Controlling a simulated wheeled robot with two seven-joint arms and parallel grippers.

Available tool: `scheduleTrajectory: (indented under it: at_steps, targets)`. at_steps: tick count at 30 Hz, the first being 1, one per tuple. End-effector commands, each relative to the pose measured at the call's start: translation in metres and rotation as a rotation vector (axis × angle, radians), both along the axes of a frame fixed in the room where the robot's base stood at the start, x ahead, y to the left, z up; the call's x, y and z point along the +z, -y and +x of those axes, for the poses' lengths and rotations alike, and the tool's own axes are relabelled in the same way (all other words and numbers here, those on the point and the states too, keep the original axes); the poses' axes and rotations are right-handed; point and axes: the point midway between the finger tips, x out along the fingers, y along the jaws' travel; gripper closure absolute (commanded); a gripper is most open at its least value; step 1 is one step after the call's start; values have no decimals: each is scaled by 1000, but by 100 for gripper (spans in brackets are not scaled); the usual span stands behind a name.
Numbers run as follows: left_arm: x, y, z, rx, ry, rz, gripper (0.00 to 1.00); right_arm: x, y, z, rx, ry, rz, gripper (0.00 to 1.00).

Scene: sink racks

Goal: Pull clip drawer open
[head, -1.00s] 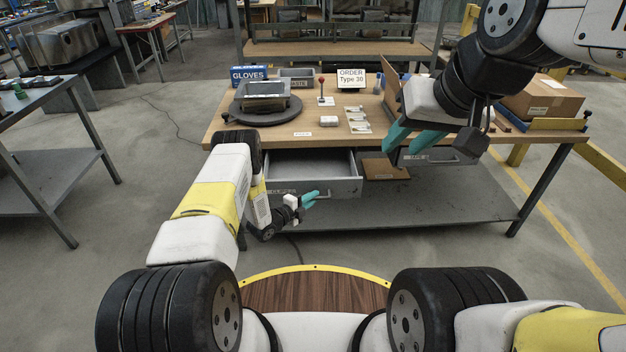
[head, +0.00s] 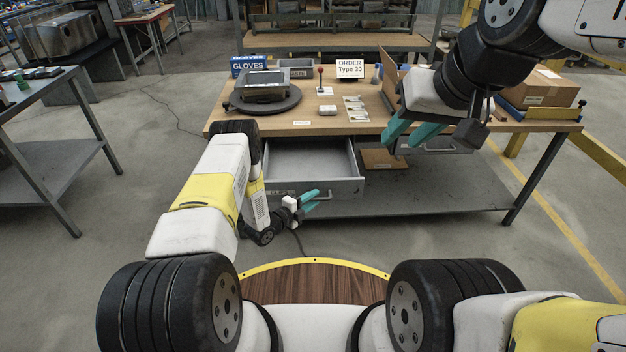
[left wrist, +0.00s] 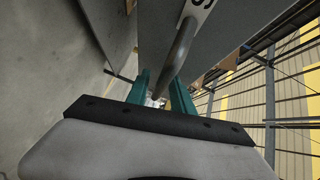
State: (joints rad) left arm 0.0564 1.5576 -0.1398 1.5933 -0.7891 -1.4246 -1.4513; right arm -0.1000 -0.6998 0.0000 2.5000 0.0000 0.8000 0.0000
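The clip drawer (head: 345,187), a grey drawer under the wooden workbench, stands pulled out, and its empty-looking inside shows in the head view. Its front has a partly hidden label and a bar handle. My left gripper (head: 313,200) is at the drawer front, by the handle. Its teal fingers are spread apart. In the left wrist view the dark handle bar (left wrist: 180,50) runs down to the gap between the fingers (left wrist: 160,95); I cannot tell whether they touch it. My right gripper (head: 411,134) is open and empty, raised in front of the bench's right part.
The workbench (head: 225,128) carries a turntable (head: 238,105) with a metal box, a blue gloves box (head: 247,64), an order sign (head: 350,69) and a cardboard box (head: 540,90). A second drawer (head: 440,147) is at the right.

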Motion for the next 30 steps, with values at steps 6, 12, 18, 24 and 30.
scheduleTrajectory:
  at_steps: [6,12,18,24,30]
  targets:
    - [0,1,0,-1,0,-2,66,0,0,0,0,0,0,66]
    - [1,-4,-5,0,-1,-1,66,0,0,0,0,0,0,66]
    - [5,-26,-29,1,-3,0,66,0,0,0,0,0,0,66]
    - [10,-45,-50,1,-1,-1,66,0,0,0,0,0,0,66]
    - [11,-52,-58,-1,0,-2,66,0,0,0,0,0,0,66]
